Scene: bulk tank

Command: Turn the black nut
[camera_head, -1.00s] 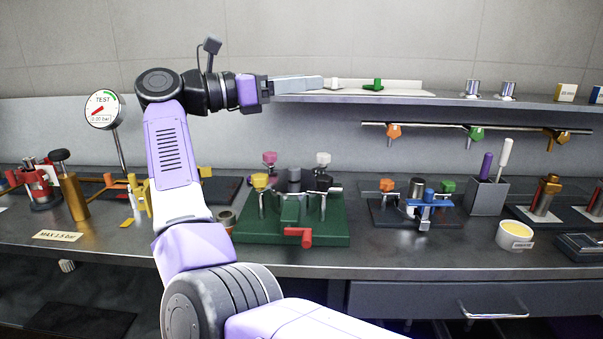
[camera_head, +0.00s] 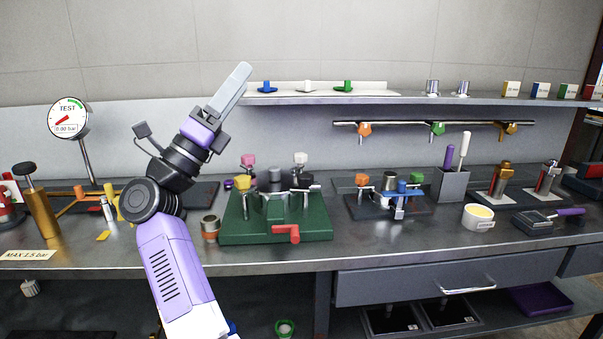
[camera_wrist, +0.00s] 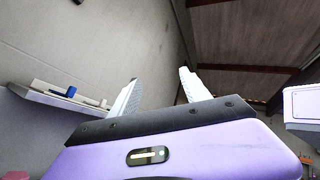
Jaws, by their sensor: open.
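A small black nut-like part (camera_head: 302,183) sits at the front right post of the green fixture (camera_head: 235,235) on the bench. It is small and dark, so its exact shape is hard to tell. Pink (camera_head: 248,160), yellow (camera_head: 241,183) and white (camera_head: 301,158) knobs stand at the other corners, with a grey cylinder in the middle and a red handle (camera_head: 287,234) in front. My gripper (camera_head: 241,76) is raised well above and left of the nut, pointing up and right. In the wrist view my gripper (camera_wrist: 157,86) has its fingers apart with nothing between them.
A shelf (camera_head: 350,99) with blue, white and green knobs runs behind my gripper. A second fixture (camera_head: 365,210) with orange and green knobs stands right of the green one. A copper-banded cup (camera_head: 210,229) is at the green fixture's left. The bench's front strip is clear.

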